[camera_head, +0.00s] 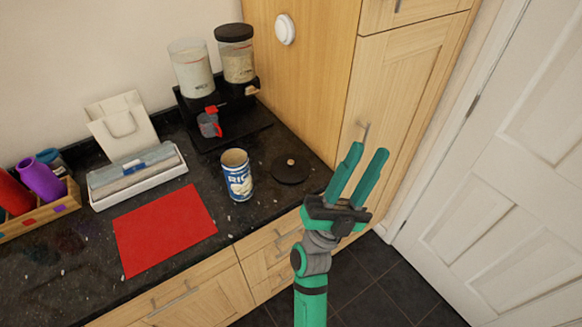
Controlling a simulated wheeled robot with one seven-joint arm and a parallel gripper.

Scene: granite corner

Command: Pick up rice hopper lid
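A round black lid with a small light-brown knob, which looks like the rice hopper lid (290,174), lies flat on the dark counter, right of the rice tin. The dispenser (215,82) at the back has two clear hoppers. Its right hopper wears a black lid (234,33), while its left hopper (191,68) has no dark lid on top. My gripper (369,156) is green, with its two fingers apart and nothing between them. It is right of the lid on the counter, in front of the tall wooden cabinet, and does not touch the lid.
An open blue and white rice tin (237,176) stands left of the lid. A grey cup with a red handle (209,125) is at the dispenser. A red mat (164,229) and a white tray (137,176) lie left. The tall cabinet (300,75) borders the counter's right end. Grains are scattered about.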

